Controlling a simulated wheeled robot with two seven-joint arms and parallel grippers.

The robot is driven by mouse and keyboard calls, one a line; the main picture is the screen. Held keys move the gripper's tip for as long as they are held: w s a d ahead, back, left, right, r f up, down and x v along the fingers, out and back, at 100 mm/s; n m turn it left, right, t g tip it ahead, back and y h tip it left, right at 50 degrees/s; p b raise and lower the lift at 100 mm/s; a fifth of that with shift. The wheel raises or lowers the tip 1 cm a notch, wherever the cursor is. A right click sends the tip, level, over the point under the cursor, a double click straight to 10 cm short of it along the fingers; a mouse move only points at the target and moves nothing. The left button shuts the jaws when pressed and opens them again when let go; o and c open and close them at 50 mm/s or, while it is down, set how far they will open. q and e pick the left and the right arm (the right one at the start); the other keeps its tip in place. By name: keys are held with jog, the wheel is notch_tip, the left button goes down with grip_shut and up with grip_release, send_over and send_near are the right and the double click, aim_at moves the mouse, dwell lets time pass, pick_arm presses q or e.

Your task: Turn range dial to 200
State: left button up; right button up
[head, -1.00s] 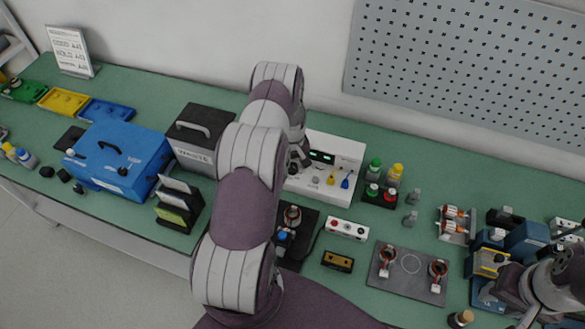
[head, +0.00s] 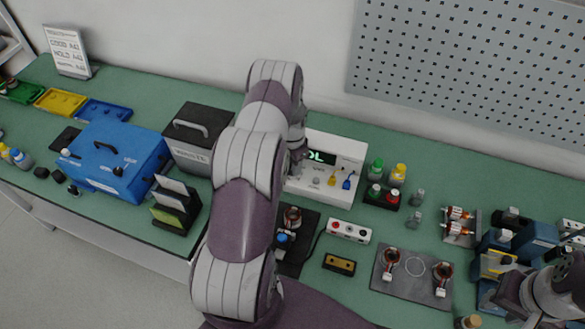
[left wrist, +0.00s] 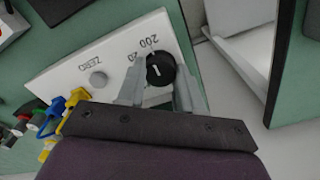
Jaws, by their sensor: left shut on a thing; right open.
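The white meter (head: 343,158) stands at the back of the bench; its lit green display (head: 320,157) reads "OL". In the left wrist view its black range dial (left wrist: 160,70) has a short white mark running roughly up the picture, toward the printed "200" (left wrist: 149,41). The "20" (left wrist: 132,57) is printed to the left of it. My left gripper (left wrist: 158,88) is shut on the dial, a finger on either side. In the head view my left arm hides the dial. My right gripper (head: 540,300) is at the lower right, open, its fingertips hard to make out.
A grey ZERO button (left wrist: 98,79) and yellow and blue plugs (left wrist: 76,97) are on the meter face. The black waste bin (head: 198,137) stands left of the meter. Green- and yellow-capped bottles (head: 398,174) stand right. A white box with buttons (head: 348,230) lies in front.

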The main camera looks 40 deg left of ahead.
pick_arm(q)
jog(key=o, duration=0.8)
notch_tip(320, 180, up, 6)
jog(key=p, duration=0.4)
jog(key=shift+r, duration=0.1)
